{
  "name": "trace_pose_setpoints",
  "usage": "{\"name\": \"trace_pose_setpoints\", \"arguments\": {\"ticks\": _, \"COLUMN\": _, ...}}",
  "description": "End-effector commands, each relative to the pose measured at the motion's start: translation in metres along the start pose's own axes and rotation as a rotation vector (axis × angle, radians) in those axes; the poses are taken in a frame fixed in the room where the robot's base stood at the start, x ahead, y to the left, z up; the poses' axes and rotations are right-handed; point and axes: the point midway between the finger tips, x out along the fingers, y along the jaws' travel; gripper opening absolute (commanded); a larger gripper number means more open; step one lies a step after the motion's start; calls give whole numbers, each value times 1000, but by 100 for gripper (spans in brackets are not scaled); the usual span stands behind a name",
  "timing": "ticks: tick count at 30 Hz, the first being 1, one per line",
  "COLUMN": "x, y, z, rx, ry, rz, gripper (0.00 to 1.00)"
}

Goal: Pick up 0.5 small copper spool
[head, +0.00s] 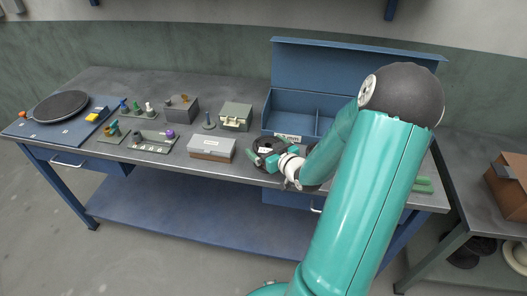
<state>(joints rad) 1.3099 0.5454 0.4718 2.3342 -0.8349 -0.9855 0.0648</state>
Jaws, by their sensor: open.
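My gripper (265,159) is over the front of the workbench, right of the grey-white box, with its teal jaws open. A dark round thing (266,141), possibly a spool, lies at the jaws and is partly covered by them. I cannot tell whether the jaws touch it. No copper colour or size marking can be made out on it. My own arm hides the bench to the right of the gripper.
An open blue case (283,105) with a white label stands behind the gripper. A grey-white box (211,147) and a greenish box (236,116) stand to the left. Small parts on trays (153,142) and a round dark plate (61,107) are farther left. The workbench (190,84) has free room at the back.

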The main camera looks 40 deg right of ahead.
Motion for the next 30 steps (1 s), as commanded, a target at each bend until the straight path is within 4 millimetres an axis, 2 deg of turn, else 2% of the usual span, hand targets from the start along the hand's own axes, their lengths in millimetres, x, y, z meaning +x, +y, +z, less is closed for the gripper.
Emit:
{"name": "trace_pose_setpoints", "arguments": {"ticks": 9, "x": -5, "y": 2, "z": 1, "rx": 0, "ry": -1, "rz": 2, "gripper": 100}}
{"name": "trace_pose_setpoints", "arguments": {"ticks": 18, "x": -4, "y": 2, "z": 0, "rx": -1, "ry": 1, "rz": 2, "gripper": 44}}
{"name": "trace_pose_setpoints", "arguments": {"ticks": 26, "x": -3, "y": 1, "z": -1, "rx": -1, "ry": 1, "rz": 2, "gripper": 44}}
{"name": "trace_pose_setpoints", "arguments": {"ticks": 30, "x": -3, "y": 1, "z": -9, "rx": -5, "ry": 2, "rz": 2, "gripper": 44}}
